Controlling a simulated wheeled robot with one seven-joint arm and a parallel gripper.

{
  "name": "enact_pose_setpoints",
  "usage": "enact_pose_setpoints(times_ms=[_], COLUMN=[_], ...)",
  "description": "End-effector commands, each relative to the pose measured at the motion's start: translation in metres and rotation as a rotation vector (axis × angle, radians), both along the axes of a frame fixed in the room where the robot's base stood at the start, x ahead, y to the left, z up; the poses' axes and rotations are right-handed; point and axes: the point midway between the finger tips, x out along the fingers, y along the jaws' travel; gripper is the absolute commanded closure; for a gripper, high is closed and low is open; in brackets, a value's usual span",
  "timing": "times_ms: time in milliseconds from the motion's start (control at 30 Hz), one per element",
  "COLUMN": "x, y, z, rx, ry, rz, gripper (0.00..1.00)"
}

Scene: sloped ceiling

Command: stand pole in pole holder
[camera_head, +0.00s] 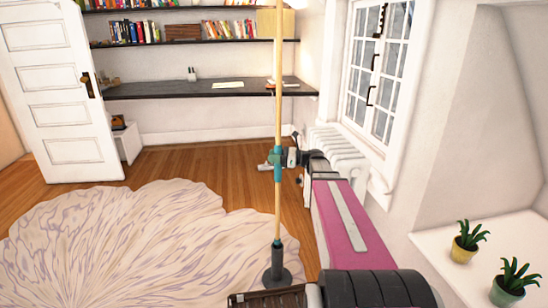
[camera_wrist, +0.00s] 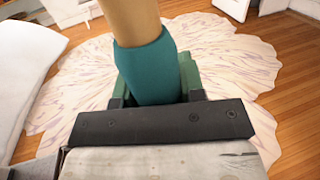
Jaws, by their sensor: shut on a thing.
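The pole (camera_head: 277,90) is a long, thin, light wooden rod with a teal band near its middle. It stands upright and runs out of the top of the head view. My gripper (camera_head: 277,158) is shut around the teal band; in the wrist view the band (camera_wrist: 148,70) fills the space between the fingers. The pole holder (camera_head: 277,270) is a dark grey upright tube on a round base, low in the head view. The pole's lower end meets the top of the tube in the picture. I cannot tell how deep it sits inside.
A pale patterned rug (camera_head: 120,245) covers the wooden floor at left. A white radiator (camera_head: 338,150) stands under the window at right. Two potted plants (camera_head: 467,242) sit on the right ledge. A dark desk (camera_head: 180,90) and shelves line the back wall, with an open white door at left.

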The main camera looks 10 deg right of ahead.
Motion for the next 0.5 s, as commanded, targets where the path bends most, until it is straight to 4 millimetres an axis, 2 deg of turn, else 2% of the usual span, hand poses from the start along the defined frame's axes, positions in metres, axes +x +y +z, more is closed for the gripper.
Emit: enact_pose_setpoints(times_ms=[500], x=[-0.0002], y=[-0.0007], z=[-0.0056], rx=[0.001], ry=[0.0], rz=[0.0], gripper=[0.97])
